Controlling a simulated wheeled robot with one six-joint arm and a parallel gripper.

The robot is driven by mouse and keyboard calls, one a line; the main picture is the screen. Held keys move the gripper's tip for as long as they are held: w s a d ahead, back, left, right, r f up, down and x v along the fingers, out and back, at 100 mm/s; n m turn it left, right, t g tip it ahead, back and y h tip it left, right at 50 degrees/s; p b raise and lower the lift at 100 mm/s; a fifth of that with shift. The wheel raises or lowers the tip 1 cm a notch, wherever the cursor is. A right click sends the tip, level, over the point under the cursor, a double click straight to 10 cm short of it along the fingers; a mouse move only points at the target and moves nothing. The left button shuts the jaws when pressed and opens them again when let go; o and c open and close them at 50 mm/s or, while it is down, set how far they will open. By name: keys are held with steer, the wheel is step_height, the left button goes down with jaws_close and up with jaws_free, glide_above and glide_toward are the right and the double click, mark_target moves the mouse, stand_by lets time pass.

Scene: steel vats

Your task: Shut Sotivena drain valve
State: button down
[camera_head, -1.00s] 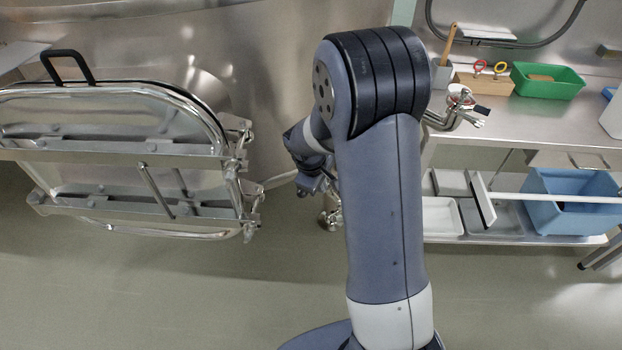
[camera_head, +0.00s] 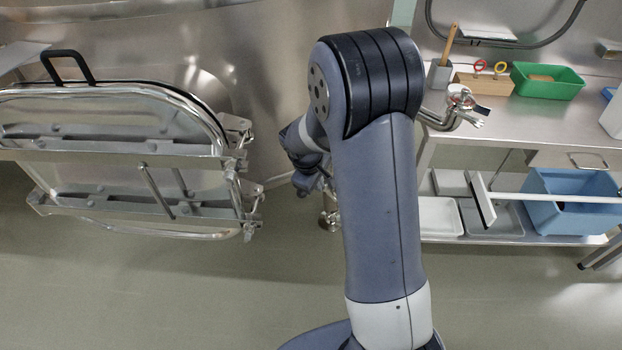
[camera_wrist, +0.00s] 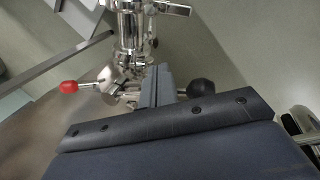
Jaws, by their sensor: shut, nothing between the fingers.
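In the wrist view a chrome valve (camera_wrist: 128,45) on steel pipework stands just beyond my fingers. A lever with a red ball knob (camera_wrist: 68,87) sticks out to the left of its lower part. A black ball knob (camera_wrist: 201,89) shows just right of my fingers; its link to the valve is hidden behind them. My gripper (camera_wrist: 160,72) is shut and empty, with its fingertips in front of the valve's lower part; I cannot tell whether they touch. In the head view a chrome fitting (camera_head: 330,216) shows low behind my arm, mostly hidden. No name label is readable.
A large steel hatch (camera_head: 110,150) with a black handle stands at left in front of the vat wall (camera_head: 265,60). At right a steel bench (camera_head: 540,122) carries a green bin (camera_head: 547,80), with a blue bin (camera_head: 570,205) on its lower shelf. The floor in front is clear.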

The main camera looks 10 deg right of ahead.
steer(key=shift+w+a, duration=0.4)
steer(key=shift+w+a, duration=0.35)
stand_by(0.3)
steer(key=shift+w+a, duration=0.25)
